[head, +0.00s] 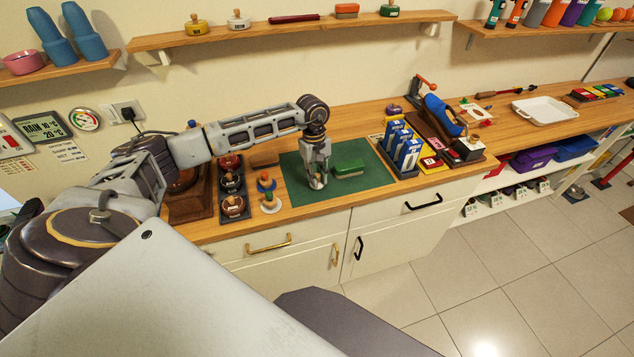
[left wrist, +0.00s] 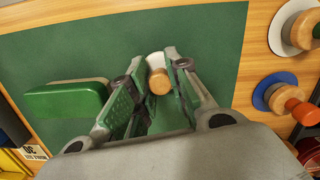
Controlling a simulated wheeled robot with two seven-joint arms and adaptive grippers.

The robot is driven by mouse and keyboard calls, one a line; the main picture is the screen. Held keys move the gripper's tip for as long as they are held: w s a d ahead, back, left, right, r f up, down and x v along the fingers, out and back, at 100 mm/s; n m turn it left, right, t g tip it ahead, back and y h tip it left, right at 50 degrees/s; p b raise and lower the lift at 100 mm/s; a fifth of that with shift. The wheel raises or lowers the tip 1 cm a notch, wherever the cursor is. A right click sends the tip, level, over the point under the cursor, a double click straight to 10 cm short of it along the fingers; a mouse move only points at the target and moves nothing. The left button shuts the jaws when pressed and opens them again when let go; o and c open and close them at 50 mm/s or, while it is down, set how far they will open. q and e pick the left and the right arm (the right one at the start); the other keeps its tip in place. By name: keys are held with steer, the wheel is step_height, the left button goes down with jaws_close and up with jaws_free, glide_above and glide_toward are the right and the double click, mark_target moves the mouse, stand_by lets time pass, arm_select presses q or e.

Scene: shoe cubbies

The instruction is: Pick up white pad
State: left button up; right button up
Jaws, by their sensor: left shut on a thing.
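My left gripper (head: 317,184) points down over the green mat (head: 295,180) on the counter. In the left wrist view its fingers (left wrist: 157,85) are shut on a small piece with a white end (left wrist: 156,59) and a rounded wooden part (left wrist: 158,80). The fingers hide much of it, so I cannot tell its full shape or whether it touches the mat. A separate white disc (left wrist: 284,36) with a wooden knob lies off the mat, at the top right of the wrist view. My right gripper is not in view.
A green block (head: 348,169) lies on the mat beside the gripper, also in the wrist view (left wrist: 66,99). A blue disc (left wrist: 262,93) with a wooden knob stands near the mat's edge. Blue boxes (head: 404,148) stand right of the mat. A wall shelf (head: 300,33) runs above.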

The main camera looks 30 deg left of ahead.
arm_select(q)
steer(key=shift+c, duration=0.5)
steer(key=shift+r, duration=0.4)
step_height(320, 180, up, 8)
steer(key=shift+f+b, duration=0.2)
steer(key=shift+b, duration=0.35)
steer(key=shift+r, duration=0.8)
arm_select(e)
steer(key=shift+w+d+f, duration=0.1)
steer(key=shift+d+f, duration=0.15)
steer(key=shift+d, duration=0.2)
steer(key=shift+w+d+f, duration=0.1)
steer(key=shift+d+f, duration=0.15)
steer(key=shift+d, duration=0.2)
